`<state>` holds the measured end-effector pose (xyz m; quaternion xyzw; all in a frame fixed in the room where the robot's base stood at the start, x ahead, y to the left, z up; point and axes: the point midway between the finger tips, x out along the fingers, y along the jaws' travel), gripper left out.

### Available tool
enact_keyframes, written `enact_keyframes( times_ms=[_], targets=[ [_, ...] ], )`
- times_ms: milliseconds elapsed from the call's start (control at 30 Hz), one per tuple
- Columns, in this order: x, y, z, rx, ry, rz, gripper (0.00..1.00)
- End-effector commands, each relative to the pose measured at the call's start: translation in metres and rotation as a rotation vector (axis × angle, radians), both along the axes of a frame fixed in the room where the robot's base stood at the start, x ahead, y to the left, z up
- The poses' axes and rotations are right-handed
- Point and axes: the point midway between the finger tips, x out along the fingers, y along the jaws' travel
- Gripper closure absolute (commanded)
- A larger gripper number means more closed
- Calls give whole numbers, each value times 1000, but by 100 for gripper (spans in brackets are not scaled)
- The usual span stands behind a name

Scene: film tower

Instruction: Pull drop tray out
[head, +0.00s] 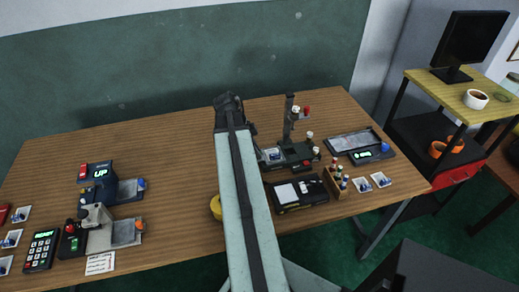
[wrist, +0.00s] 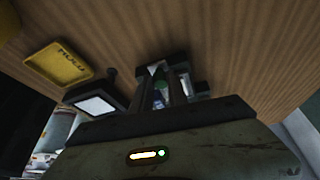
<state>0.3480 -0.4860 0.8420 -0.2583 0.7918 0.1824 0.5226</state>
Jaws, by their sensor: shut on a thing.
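A small dark tower (head: 290,125) with a post and a red-and-white top part stands on the table right of my arm. At its foot is a low tray part with a small white and blue packet (head: 272,155), partly behind my arm; I take this to be the drop tray. In the head view my arm hides my gripper. In the wrist view the dark fingers of my gripper (wrist: 165,88) are close together, with a green-topped piece and a blue-white piece between or behind them. They are shut on what seems to be the drop tray; the contact is dark and unclear.
A black device with a white panel (head: 286,192) sits in front of the tower. A yellow tray (wrist: 60,64) lies left in the wrist view. A vial rack (head: 338,181), white cards and a grey tray (head: 356,144) stand right. Bare table (head: 175,140) lies left of my arm.

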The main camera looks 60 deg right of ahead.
Motion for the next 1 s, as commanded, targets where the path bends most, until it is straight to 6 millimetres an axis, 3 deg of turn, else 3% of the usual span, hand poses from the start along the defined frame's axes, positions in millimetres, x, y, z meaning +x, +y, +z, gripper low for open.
enact_keyframes(
  times_ms=[133,167,200,233,633,1000],
  targets=[
    [-1,1,-1,13,-6,-5,100],
    [-2,1,-1,12,-7,-7,72],
    [-3,0,-1,11,-6,-8,61],
    [-3,-1,-1,12,-6,-10,59],
    [-7,-5,7,7,-6,-18,59],
    [13,8,68,9,-5,-17,59]
  ],
)
